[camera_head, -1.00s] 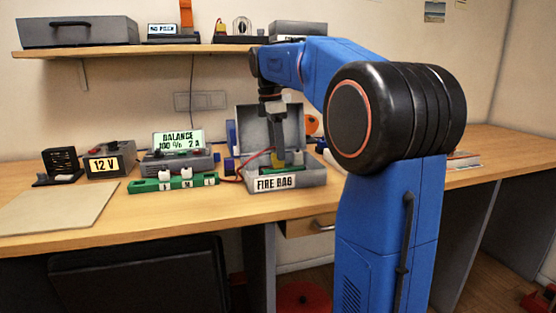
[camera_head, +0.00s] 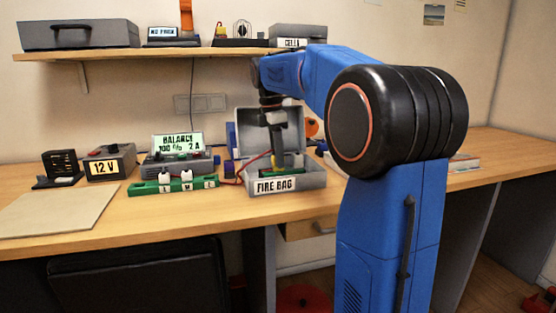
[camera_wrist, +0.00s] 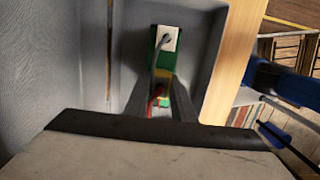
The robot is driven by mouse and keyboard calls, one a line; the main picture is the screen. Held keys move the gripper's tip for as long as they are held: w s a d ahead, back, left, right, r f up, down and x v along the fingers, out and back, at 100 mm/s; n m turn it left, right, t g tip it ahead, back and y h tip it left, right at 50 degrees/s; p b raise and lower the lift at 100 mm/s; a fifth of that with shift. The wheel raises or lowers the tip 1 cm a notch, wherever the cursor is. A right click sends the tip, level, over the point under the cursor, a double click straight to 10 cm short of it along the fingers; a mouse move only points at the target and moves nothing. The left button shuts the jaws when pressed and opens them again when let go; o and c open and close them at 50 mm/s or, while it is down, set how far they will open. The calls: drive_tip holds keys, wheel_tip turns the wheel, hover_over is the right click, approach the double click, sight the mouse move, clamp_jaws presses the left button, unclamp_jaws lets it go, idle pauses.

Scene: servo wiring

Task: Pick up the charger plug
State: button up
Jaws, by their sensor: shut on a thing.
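The grey box labelled FIRE BAG (camera_head: 313,180) stands on the bench with its lid raised. My gripper (camera_head: 278,156) points down into it. In the wrist view my gripper (camera_wrist: 160,88) is shut on a small yellow plug (camera_wrist: 162,73), which I take for the charger plug. A red lead (camera_wrist: 155,96) shows between the fingers. The yellow plug also shows small at the fingertips in the head view (camera_head: 279,162). Behind it, a green pack (camera_wrist: 152,44) with a white block (camera_wrist: 167,38) lies in the box. The fingers hide part of the plug.
A charger with a BALANCE display (camera_head: 178,142) and a green board (camera_head: 172,186) with white connectors stand left of the box. The 12 V supply (camera_head: 110,164) is farther left, behind a bare mat (camera_head: 55,208). A shelf (camera_head: 150,50) runs above.

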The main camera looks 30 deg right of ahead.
wheel_tip(320, 180, up, 10)
drive_tip(key=shift+f, duration=0.1)
idle(0.4)
